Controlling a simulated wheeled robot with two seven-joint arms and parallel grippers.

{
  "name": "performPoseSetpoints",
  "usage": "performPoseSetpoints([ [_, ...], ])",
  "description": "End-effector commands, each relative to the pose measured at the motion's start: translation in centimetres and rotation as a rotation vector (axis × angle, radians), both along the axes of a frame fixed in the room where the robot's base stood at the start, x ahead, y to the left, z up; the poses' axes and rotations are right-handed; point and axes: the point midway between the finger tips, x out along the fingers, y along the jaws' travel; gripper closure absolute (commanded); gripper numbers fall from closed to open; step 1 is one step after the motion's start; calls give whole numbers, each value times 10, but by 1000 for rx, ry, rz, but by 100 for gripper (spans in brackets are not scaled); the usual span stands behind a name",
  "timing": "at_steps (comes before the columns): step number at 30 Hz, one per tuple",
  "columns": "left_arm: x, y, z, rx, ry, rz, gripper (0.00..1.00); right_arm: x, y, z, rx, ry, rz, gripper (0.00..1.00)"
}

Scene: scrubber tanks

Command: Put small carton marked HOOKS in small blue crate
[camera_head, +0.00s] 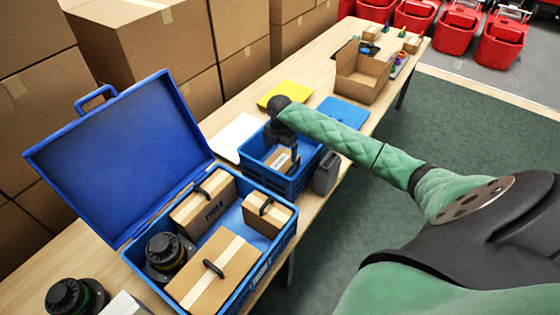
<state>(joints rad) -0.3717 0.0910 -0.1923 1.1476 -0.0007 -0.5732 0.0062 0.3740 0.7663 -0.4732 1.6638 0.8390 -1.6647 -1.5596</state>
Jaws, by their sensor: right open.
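The small blue crate (290,188) stands on the wooden table, right of the open blue case. A small brown carton (278,163) with a white label lies inside it, slightly tilted; its lettering is too small to read for certain, so I cannot confirm HOOKS. My right gripper (284,139) reaches in from the right and hangs over the crate, just above the carton. It is open; whether its fingers touch the carton is hidden by the dark wrist. My left gripper is not in view.
The open blue case (133,252) holds several cartons with black handles and a dark round device (166,252). A grey canister (327,173) stands right of the crate. Yellow (285,93) and blue (343,112) flat pieces and an open carton (361,75) lie beyond.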

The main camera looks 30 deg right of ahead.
Motion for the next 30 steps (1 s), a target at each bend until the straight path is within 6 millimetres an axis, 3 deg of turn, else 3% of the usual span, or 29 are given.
performPoseSetpoints([
  [9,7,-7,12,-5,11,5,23,0,0,24,0,1,0,0],
  [24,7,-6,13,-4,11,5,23,0,0,25,0,0,0,0],
  [30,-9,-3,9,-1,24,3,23,0,0,40,0,0,0,0],
])
